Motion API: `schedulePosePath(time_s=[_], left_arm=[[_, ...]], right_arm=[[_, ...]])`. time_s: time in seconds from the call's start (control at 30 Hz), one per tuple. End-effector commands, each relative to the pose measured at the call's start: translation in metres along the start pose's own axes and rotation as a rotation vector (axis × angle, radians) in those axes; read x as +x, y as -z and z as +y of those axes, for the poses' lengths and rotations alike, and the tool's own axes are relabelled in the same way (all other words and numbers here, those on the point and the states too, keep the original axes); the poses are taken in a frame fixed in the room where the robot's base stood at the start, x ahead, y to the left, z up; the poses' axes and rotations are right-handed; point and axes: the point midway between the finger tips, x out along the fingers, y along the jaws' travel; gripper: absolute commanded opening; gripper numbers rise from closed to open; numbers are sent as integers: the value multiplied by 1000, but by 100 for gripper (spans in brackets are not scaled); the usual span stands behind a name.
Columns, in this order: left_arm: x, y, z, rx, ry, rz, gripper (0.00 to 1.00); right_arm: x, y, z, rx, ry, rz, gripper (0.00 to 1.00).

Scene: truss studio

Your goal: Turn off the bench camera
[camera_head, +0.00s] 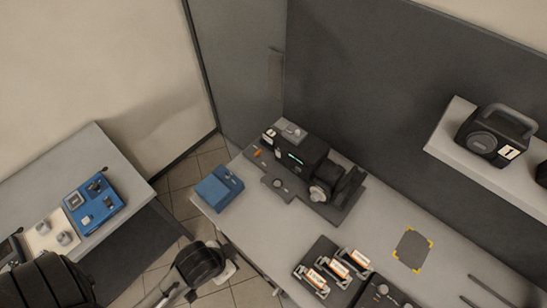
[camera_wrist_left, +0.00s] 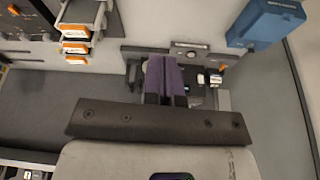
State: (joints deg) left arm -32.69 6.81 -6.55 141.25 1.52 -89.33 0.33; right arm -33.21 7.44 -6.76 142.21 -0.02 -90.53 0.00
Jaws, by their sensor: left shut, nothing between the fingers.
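The bench camera (camera_head: 302,160) is a black boxy device with a green-lit display and a round grey knob or lens on its right. It sits on a dark base plate on the grey bench. In the left wrist view it lies partly behind my fingers, and its dark body (camera_wrist_left: 205,98) shows to their right. My left gripper (camera_wrist_left: 165,62) has purple fingers, shut and empty, pointing toward the device. In the head view my left arm comes in at the bottom left, and its fingers cannot be made out there. My right gripper is not in view.
A blue box (camera_head: 219,187) sits at the bench's left end. Several orange-and-white labelled pieces (camera_head: 338,270) stand in a dark holder nearer me. A yellow-cornered grey mat (camera_head: 412,248) lies right. A shelf holds a black radio-like device (camera_head: 495,135). A side table (camera_head: 105,155) stands left.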

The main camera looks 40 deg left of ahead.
Motion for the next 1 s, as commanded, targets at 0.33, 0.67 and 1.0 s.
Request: schedulePosePath(time_s=[0.33,0.67,1.0], left_arm=[[158,68,-19,-237,-285,313,0],[258,168,-105,-754,-660,748,0],[292,212,-215,-1232,-919,1068,0]], right_arm=[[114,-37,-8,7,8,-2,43],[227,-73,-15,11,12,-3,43],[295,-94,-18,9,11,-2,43]])
